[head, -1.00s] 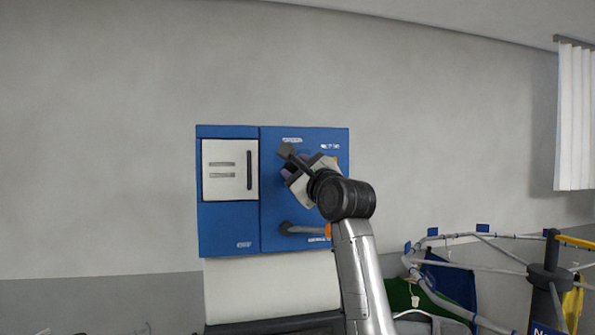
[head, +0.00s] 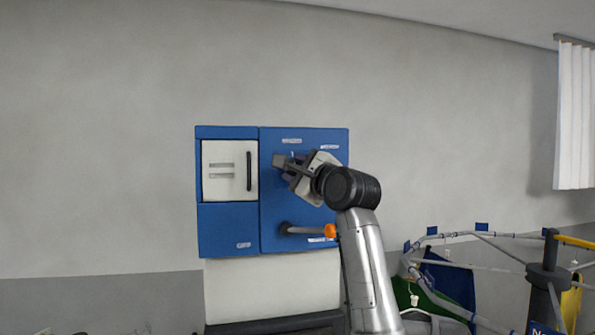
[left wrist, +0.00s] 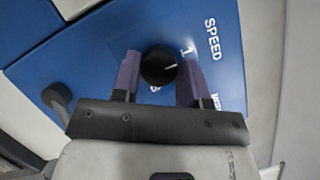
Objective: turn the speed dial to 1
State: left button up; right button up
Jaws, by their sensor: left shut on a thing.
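The speed dial (left wrist: 158,68) is a round black knob with a white pointer line, on a blue panel below the "SPEED" label. In the left wrist view its pointer is turned to the right, slightly up, and the printed "1" (left wrist: 187,50) lies just up and right of it. My left gripper (left wrist: 160,74) has its two purple fingers on either side of the dial and is shut on it. In the head view the left gripper (head: 295,170) is at the upper right of the blue machine (head: 229,228) and hides the dial. My right gripper is not in view.
A lever with an orange knob (head: 330,231) sticks out of the panel just below my left gripper. A white door (head: 222,190) with a dark handle is at the left of the machine.

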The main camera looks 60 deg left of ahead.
pick_arm(q)
jog(key=o, duration=0.9)
jog(key=shift+d, duration=0.1)
jog(key=d+f+b, duration=0.2)
jog(key=d+b, duration=0.2)
jog(key=d, duration=0.9)
jog(key=shift+w+d, duration=0.2)
jog(key=shift+w, duration=0.1)
jog(key=shift+f, duration=0.1)
